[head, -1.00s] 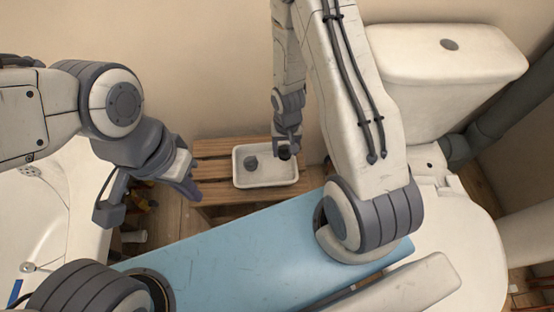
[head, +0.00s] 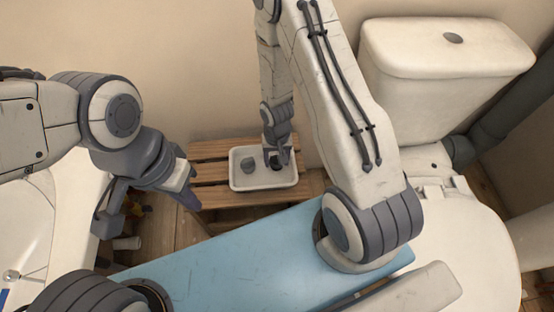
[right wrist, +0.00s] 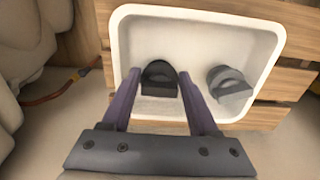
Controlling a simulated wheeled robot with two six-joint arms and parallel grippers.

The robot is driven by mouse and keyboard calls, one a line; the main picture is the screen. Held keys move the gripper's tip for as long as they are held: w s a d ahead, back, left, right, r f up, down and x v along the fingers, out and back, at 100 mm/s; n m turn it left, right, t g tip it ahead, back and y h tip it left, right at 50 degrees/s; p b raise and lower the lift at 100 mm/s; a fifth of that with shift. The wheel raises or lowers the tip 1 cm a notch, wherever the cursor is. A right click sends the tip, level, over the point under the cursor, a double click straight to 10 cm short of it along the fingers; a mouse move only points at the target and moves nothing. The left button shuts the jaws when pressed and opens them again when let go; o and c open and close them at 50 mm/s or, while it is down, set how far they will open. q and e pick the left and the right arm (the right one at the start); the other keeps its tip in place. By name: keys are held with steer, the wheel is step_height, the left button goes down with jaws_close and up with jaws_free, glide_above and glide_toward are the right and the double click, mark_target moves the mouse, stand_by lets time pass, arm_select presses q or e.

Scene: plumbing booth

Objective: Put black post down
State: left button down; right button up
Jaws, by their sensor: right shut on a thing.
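The black post (right wrist: 160,78) is between the fingers of my right gripper (right wrist: 158,80) in the right wrist view. It is a short dark piece with a rounded top, and my right gripper is shut on it. In the head view my right gripper (head: 277,160) holds the black post (head: 276,164) inside the white tray (head: 258,183), on its right side. I cannot tell whether the post touches the tray floor. A similar grey post (head: 248,164) stands to its left in the tray. My left gripper (head: 148,213) is open and empty, left of the tray.
The tray sits on a slatted wooden stand (head: 212,172) against the wall. A light blue board (head: 250,262) lies in front of it. A white toilet cistern (head: 440,80) is at the right. A white basin (head: 30,225) is at the far left.

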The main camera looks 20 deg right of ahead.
steer(key=o, duration=1.3)
steer(key=shift+f, duration=0.1)
steer(key=s+a+r+n+p, duration=0.1)
steer(key=a+r+n+p, duration=0.2)
steer(key=r, duration=0.7)
steer(key=s+a+r+p, duration=0.1)
steer(key=a+r+p, duration=0.3)
steer(key=r, duration=0.5)
steer(key=s+a+r+n+p, duration=0.15)
steer(key=r+p, duration=0.35)
steer(key=r, duration=0.5)
steer(key=s+a+r+n, duration=0.1)
steer(key=s+r+n, duration=0.1)
steer(key=s+r, duration=0.2)
steer(key=s+a+r+n, duration=0.2)
steer(key=s+r, duration=0.2)
steer(key=s, duration=0.1)
steer(key=s+a+r+n+y, duration=0.1)
steer(key=s+r+n, duration=0.1)
steer(key=s+r, duration=0.2)
steer(key=shift+s+a, duration=0.35)
steer(key=shift+s, duration=0.25)
